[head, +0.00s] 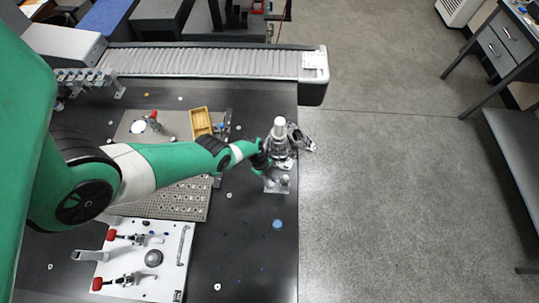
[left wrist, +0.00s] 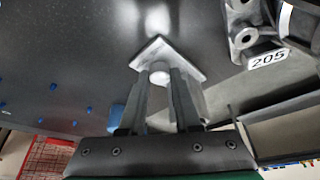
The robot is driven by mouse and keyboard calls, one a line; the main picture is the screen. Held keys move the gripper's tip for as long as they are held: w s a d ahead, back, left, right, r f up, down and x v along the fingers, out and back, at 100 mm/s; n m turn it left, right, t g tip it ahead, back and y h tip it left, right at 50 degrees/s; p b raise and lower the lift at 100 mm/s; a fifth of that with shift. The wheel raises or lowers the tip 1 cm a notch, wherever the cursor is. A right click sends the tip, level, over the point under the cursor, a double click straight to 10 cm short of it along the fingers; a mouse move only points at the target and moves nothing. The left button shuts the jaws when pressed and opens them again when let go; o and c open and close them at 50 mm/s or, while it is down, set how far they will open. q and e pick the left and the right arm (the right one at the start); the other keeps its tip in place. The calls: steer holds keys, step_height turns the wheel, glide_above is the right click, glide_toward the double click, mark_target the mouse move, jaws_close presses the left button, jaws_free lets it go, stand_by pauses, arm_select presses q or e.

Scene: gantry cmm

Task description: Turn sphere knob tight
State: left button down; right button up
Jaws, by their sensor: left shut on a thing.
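A small light-grey plate (head: 275,188) lies near the right edge of the dark table in the head view, with a pale round sphere knob (head: 284,180) on it. My left gripper (head: 268,172) reaches over this plate from the left. In the left wrist view, the two grey fingers of my left gripper (left wrist: 160,82) point at the plate (left wrist: 183,58). The pale sphere knob (left wrist: 159,77) shows between the fingertips, and they are shut on it. The fingers hide part of the knob and its base. My right gripper is not in view.
A grey metal fixture (head: 280,148) with a white top stands just behind the plate; its "205" label (left wrist: 268,59) shows in the wrist view. A conveyor (head: 210,63) runs along the back. A white clamp board (head: 150,262) lies front left. The table's front right is mostly clear.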

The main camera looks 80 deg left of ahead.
arm_select(q)
steer(key=shift+w+m+g+b, duration=0.1)
steer(key=shift+m+g+b, duration=0.45)
steer(key=shift+m, duration=0.65)
steer(key=shift+h, duration=0.3)
steer(key=c, duration=0.6)
jaws_free()
